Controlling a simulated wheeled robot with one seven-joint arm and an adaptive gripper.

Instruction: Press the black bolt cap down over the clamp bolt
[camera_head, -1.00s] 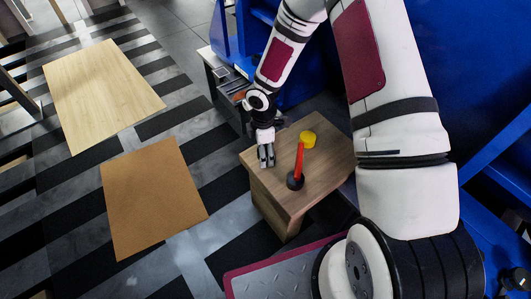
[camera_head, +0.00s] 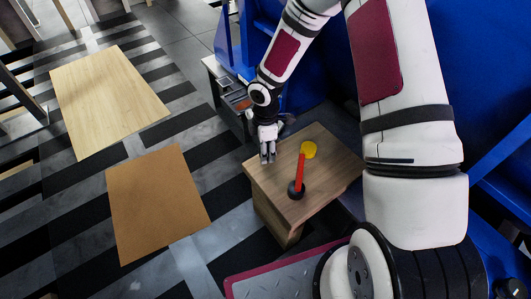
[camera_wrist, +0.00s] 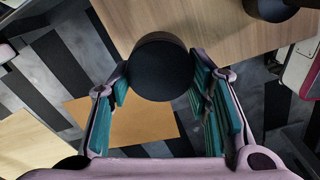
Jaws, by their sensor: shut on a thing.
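My gripper (camera_head: 268,158) is shut on a round black cap (camera_wrist: 160,66), which sits between the teal finger pads in the wrist view. In the head view the gripper hangs by the far left edge of a wooden block-shaped stand (camera_head: 322,177), and the cap cannot be made out there. The black base also shows at the wrist view's top right (camera_wrist: 270,8), apart from the cap. I cannot make out the clamp bolt.
A yellow round thing (camera_head: 309,150) is by the red rod's top in the picture. Blue machinery (camera_head: 500,90) rises behind and to the right. A brown panel (camera_head: 157,205) and a pale wood panel (camera_head: 108,100) lie at left on the striped floor, with free floor between.

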